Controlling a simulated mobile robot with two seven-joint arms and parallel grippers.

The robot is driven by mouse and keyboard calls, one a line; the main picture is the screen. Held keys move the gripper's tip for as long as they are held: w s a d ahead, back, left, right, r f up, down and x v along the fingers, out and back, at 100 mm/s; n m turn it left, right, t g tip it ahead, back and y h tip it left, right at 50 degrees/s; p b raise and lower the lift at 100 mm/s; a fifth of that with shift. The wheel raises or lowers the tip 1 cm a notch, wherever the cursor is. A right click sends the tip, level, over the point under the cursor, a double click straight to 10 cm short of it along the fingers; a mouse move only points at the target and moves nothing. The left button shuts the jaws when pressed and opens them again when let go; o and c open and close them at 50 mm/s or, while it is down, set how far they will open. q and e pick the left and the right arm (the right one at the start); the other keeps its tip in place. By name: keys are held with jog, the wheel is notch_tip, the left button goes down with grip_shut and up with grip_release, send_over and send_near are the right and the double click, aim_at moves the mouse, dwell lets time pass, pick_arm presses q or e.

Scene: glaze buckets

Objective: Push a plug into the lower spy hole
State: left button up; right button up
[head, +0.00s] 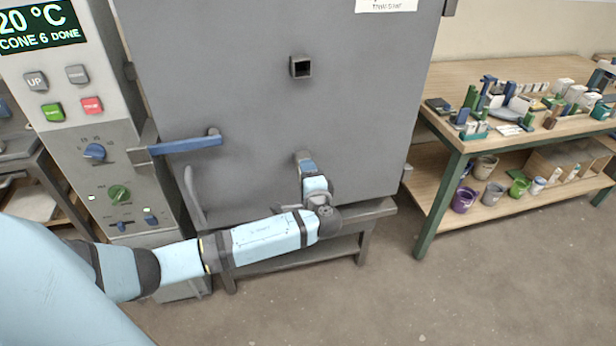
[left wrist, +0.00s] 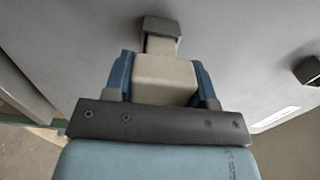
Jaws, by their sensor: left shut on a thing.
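My left gripper (head: 307,167) is at the lower part of the grey kiln door (head: 240,105), right in front of the lower spy hole. In the left wrist view its two blue fingers (left wrist: 162,76) are shut on a pale beige plug (left wrist: 163,82). The plug's narrower far end meets the dark square rim of the lower spy hole (left wrist: 160,27). I cannot tell how deep the end sits. In the head view the gripper hides the plug. The upper spy hole (head: 301,67) is a square, dark opening above. My right gripper is not in view.
A blue-gripped door handle (head: 185,144) sticks out left of the gripper, above my forearm. The control panel (head: 88,150) stands at the left. A wooden table (head: 455,90) with plugs, blocks and pots stands right; buckets (head: 464,200) are on its shelf. The floor between is clear.

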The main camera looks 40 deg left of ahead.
pick_arm(q)
jog(key=shift+w+a, duration=0.4)
jog(key=shift+a, duration=0.1)
jog(key=shift+w+a, duration=0.15)
jog(key=shift+w+a+b, duration=0.3)
dwell(0.3)
jog(key=shift+w+a, duration=0.1)
jog(key=shift+a, duration=0.05)
jog(key=shift+w+a, duration=0.2)
dwell(0.3)
jog(key=o, duration=1.3)
jog(key=shift+c, duration=0.2)
